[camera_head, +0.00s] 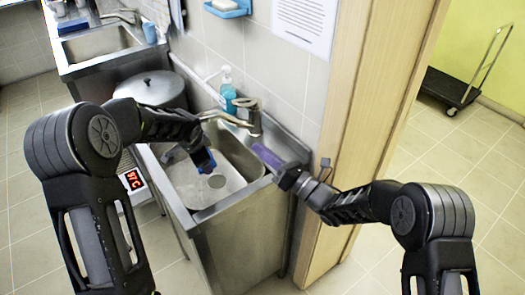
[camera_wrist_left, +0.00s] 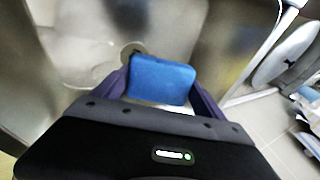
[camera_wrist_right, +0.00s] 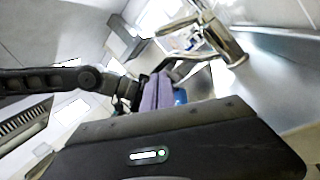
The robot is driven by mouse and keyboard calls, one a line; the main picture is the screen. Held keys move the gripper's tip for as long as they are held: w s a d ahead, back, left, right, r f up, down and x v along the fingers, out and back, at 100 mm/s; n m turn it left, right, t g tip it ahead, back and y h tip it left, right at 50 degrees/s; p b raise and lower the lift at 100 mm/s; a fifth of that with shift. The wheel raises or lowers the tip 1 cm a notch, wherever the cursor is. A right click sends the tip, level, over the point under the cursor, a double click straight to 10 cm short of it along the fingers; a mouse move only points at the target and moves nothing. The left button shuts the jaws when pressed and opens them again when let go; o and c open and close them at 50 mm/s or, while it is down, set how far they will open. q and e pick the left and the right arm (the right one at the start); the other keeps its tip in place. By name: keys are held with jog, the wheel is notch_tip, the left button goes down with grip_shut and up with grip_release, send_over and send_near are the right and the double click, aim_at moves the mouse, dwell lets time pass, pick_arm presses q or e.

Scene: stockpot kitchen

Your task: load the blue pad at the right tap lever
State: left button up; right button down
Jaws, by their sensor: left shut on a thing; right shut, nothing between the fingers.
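The blue pad (camera_head: 204,162) is held in my left gripper over the right-hand sink basin. In the left wrist view the pad (camera_wrist_left: 162,80) sits between the two purple fingers of my left gripper (camera_wrist_left: 163,88). The right tap (camera_head: 254,116) stands at the back of this sink, its spout reaching left; its lever (camera_head: 245,103) is on top. My right gripper (camera_head: 266,156) is shut and empty, just in front of and below the tap. In the right wrist view the shut fingers (camera_wrist_right: 156,92) lie below and left of the tap (camera_wrist_right: 222,45). The pad is above the basin, apart from the tap.
A soap bottle (camera_head: 228,90) stands behind the tap. A large lidded stockpot (camera_head: 150,88) stands left of the sink, with a red display (camera_head: 134,179) reading 97°C below. A wooden door frame (camera_head: 375,100) is close on the right. A second sink (camera_head: 100,42) is far left.

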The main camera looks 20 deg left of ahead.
jog(key=c, duration=2.2)
grip_release()
